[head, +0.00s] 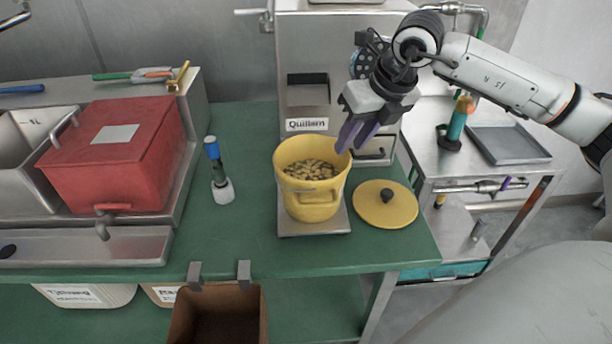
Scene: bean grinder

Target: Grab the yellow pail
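The yellow pail (312,207) stands upright on a small metal scale plate (315,229) on the green counter. It is uncovered and holds light brown beans or nuts (312,170). A thin wire handle lies against its front. Its yellow lid (385,204), with a black knob, lies to the right of the pail. My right gripper (350,147) reaches in from the upper right, with its purple fingertips just above the pail's back right rim. The fingers look slightly apart with nothing between them. Contact with the rim cannot be told. My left gripper is out of view.
A metal grinder labelled "Quiliam" (307,125) stands behind the pail. A brush-like tool (218,172) stands to the left, near a red box (115,150). A brown bin (218,312) hangs at the counter's front. Green counter between the tool and pail is clear.

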